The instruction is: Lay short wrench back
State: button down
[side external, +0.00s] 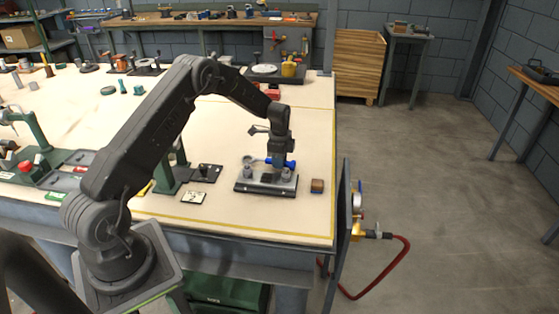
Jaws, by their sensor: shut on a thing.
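My gripper (279,163) points down over the right part of the table. A grey ring-like end shows to the left of the fingers. The grey casing (242,182) with a dark base lies just below, with a round post at each end and a dark patch in the middle. I cannot tell whether the wrench touches the casing. The fingertips are small and partly hidden by the tool.
A small brown block (317,186) sits right of the casing, near the table's right edge. A black plate (206,173), a white card (193,198) and a green stand (172,174) are to the left.

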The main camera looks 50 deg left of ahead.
jog(key=shift+f, duration=0.25)
jog(key=c, duration=0.9)
grip_release()
jog(key=shift+o, duration=0.3)
jog(key=shift+o, duration=0.7)
jog(key=shift+f, duration=0.1)
jog(key=shift+s+d, duration=0.1)
jog(key=shift+c, duration=0.2)
